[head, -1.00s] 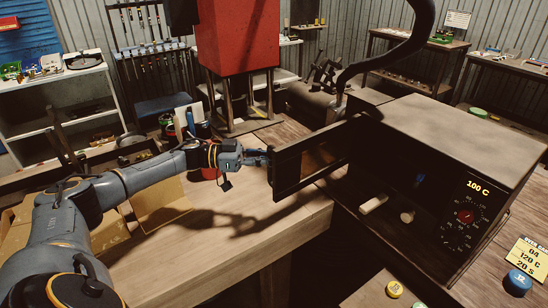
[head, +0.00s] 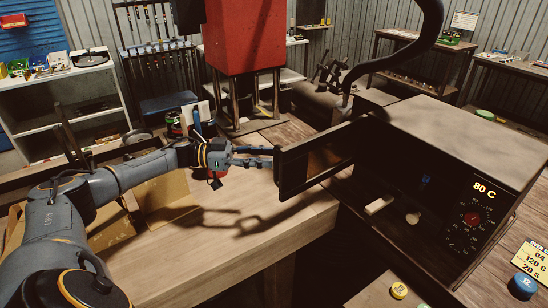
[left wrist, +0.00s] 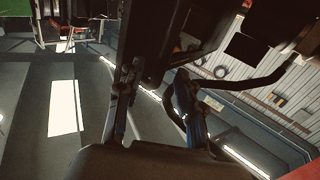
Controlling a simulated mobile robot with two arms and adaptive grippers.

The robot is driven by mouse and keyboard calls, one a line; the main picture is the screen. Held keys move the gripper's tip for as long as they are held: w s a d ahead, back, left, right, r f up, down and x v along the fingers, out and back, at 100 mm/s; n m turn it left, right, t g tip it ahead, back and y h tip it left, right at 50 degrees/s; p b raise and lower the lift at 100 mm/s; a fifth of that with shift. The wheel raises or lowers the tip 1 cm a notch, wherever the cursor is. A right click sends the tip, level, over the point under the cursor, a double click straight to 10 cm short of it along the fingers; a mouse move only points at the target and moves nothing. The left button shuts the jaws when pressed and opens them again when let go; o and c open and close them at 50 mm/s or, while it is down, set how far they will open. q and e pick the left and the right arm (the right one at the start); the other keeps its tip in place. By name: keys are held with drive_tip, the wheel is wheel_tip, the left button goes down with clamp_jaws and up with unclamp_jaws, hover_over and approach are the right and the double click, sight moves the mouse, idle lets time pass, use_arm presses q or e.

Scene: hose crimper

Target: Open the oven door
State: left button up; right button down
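The black oven (head: 450,140) stands on the bench at the right, its display reading 80 C. Its door (head: 318,160) is swung wide open and sticks out to the left from the oven front. The dark cavity shows two pale cylindrical pieces and a small blue one. My left gripper (head: 262,157) is just left of the door's free edge, with its fingers apart and nothing seen between them. In the left wrist view its two fingers (left wrist: 158,105) are spread, with a dark panel beyond them, probably the door. My right gripper is not in view.
The wooden bench (head: 240,215) is mostly clear under my left arm. A red machine (head: 243,38) on legs stands behind it. A black hose (head: 405,55) curves down behind the oven.

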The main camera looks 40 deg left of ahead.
use_arm(q)
drive_tip(key=v, duration=0.8)
drive_tip(key=shift+s+a, duration=0.25)
drive_tip(key=shift+s, duration=0.1)
drive_tip(key=shift+f, duration=0.1)
